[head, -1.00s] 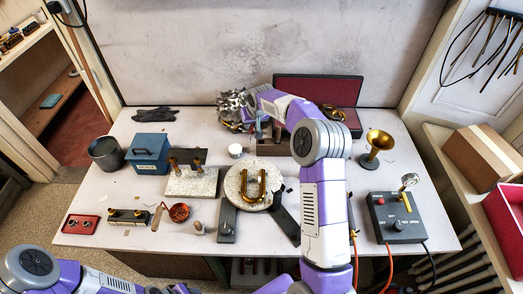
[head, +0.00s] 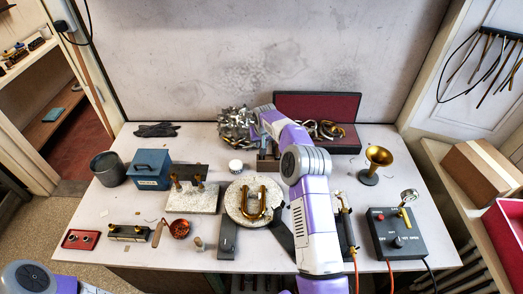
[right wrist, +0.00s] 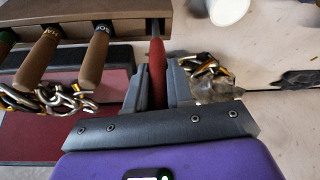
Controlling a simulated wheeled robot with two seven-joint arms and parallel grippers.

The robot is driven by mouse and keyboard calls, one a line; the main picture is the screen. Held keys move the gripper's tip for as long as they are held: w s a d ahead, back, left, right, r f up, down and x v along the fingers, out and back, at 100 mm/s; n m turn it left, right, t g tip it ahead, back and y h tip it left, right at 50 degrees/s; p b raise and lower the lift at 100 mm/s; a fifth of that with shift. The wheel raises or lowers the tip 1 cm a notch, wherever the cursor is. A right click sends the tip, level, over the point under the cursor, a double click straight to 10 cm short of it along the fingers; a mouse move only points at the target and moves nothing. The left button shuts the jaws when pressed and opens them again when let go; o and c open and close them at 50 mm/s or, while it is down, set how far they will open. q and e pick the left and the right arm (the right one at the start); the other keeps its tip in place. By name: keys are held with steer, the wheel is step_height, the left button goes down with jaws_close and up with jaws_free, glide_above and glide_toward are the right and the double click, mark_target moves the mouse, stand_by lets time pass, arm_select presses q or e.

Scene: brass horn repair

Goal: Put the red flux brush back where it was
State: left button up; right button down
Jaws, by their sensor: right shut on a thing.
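The red flux brush (right wrist: 157,62) is between the fingers of my right gripper (right wrist: 158,75) in the right wrist view. The gripper is shut on its red handle. The brush's far, dark end meets the edge of the wooden tool rack (right wrist: 120,22); I cannot tell how deep it sits in a slot. In the head view the rack (head: 268,168) is at the back middle of the bench, with my right gripper (head: 263,140) over it. The brush is too small to make out there. My left gripper is out of view; only part of that arm shows at lower left.
Wooden-handled tools (right wrist: 40,55) stand in the rack beside the brush. A metal tangle (head: 236,128) and an open red-lined case (head: 318,108) lie behind. A white jar (head: 235,166) stands left of the rack. A brass horn bell (head: 376,160) stands at right.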

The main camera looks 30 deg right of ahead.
step_height(320, 180, down, 4)
steer(key=shift+r, duration=0.1)
steer(key=c, duration=1)
jaws_free()
